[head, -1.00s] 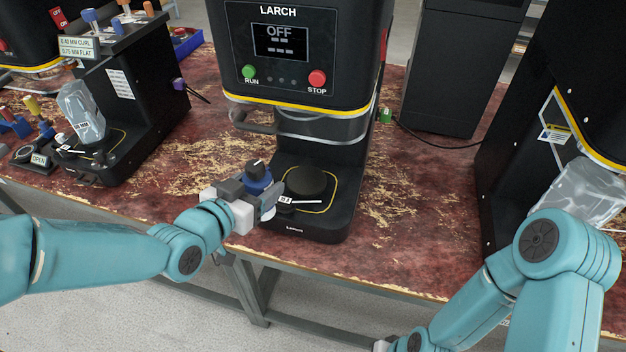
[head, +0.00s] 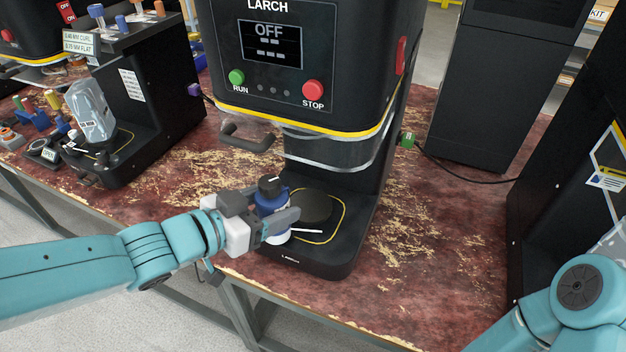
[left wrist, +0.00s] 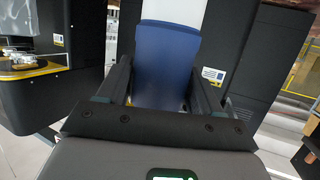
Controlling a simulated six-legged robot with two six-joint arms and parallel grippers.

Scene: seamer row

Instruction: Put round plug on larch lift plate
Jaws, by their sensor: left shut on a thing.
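In the left wrist view the blue plug (left wrist: 167,62) fills the space between the two fingers (left wrist: 163,88). The larch lift plate (head: 316,205) is a black disc inside a yellow outline on the larch machine's base, with nothing on it. I cannot tell the exact gap between the plug's underside and the base. My right gripper is out of view.
The larch machine's head (head: 300,70) hangs above the plate and its screen reads OFF. A handle (head: 246,137) juts out at its left. A second machine (head: 135,110) holding a clear pouch stands left. The worn red bench (head: 420,230) is clear to the right.

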